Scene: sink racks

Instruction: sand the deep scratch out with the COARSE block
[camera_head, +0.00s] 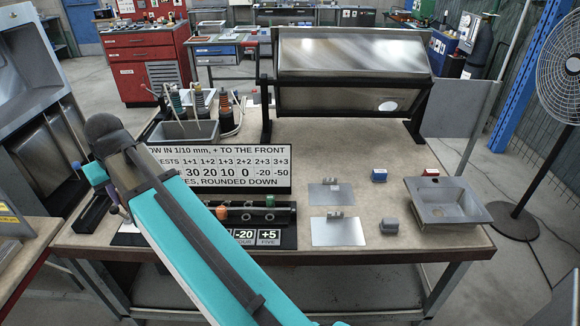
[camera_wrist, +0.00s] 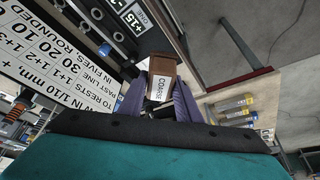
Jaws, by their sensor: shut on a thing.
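In the wrist view, a brown block (camera_wrist: 162,68) with a white label reading COARSE sits between the purple fingers of my gripper (camera_wrist: 163,94). My gripper is shut on it. In the head view my arm reaches to the left end of the bench, and the block is not clearly visible there. A steel panel (camera_head: 350,52) stands tilted in a black rack at the back of the bench, with blurred bright reflections. A steel sink basin (camera_head: 445,202) lies at the right end. I cannot make out the deep scratch on either.
A number sign (camera_head: 230,170) stands upright beside my arm. Behind it is a grey bin (camera_head: 183,132) with tools. A blue block (camera_head: 379,175), a red block (camera_head: 432,173), a grey block (camera_head: 390,227) and a metal plate (camera_head: 338,232) lie on the bench, with bare bench between them.

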